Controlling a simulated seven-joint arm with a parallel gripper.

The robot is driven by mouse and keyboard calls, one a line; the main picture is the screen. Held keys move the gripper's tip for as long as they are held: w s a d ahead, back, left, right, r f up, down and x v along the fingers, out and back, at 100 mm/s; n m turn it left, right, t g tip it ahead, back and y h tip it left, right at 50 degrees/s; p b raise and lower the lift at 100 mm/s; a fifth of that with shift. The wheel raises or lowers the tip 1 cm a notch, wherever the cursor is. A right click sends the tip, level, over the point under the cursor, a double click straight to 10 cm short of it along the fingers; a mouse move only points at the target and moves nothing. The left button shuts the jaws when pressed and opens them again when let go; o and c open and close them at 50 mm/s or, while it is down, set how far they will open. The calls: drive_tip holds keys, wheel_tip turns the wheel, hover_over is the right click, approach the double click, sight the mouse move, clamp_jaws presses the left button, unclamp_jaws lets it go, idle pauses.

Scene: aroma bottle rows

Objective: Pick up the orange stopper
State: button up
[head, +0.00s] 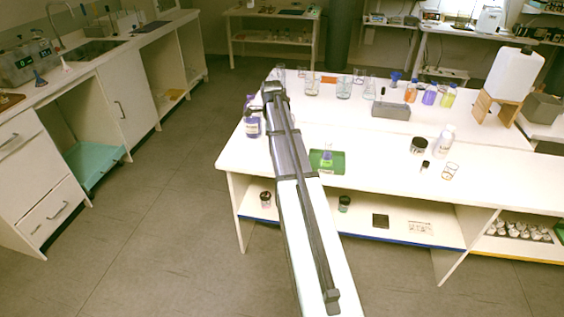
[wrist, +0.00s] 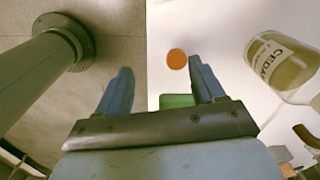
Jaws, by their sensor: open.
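The orange stopper (wrist: 177,59) shows as a small round orange disc on the white table top in the wrist view. It lies beyond the fingertips, between their lines and closer to the right finger. My gripper (wrist: 160,66) is open, with nothing between its two blue fingers. In the head view my arm reaches over the left part of the table, and I cannot make out the stopper there.
A bottle labelled CEDAR (wrist: 283,65) stands to the right of the stopper. A green mat (wrist: 178,100) shows between the fingers, and also in the head view (head: 339,161). The table's edge (wrist: 147,40) is left of the stopper. Beakers (head: 312,87) stand at the back.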

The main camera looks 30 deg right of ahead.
drive_tip(key=d+r+m, duration=0.3)
drive_tip(key=d+r, duration=0.1)
drive_tip(key=shift+w+f, duration=0.2)
drive_tip(key=shift+f, duration=6.85)
drive_tip(key=c, duration=1)
drive_tip(key=shift+r, duration=0.15)
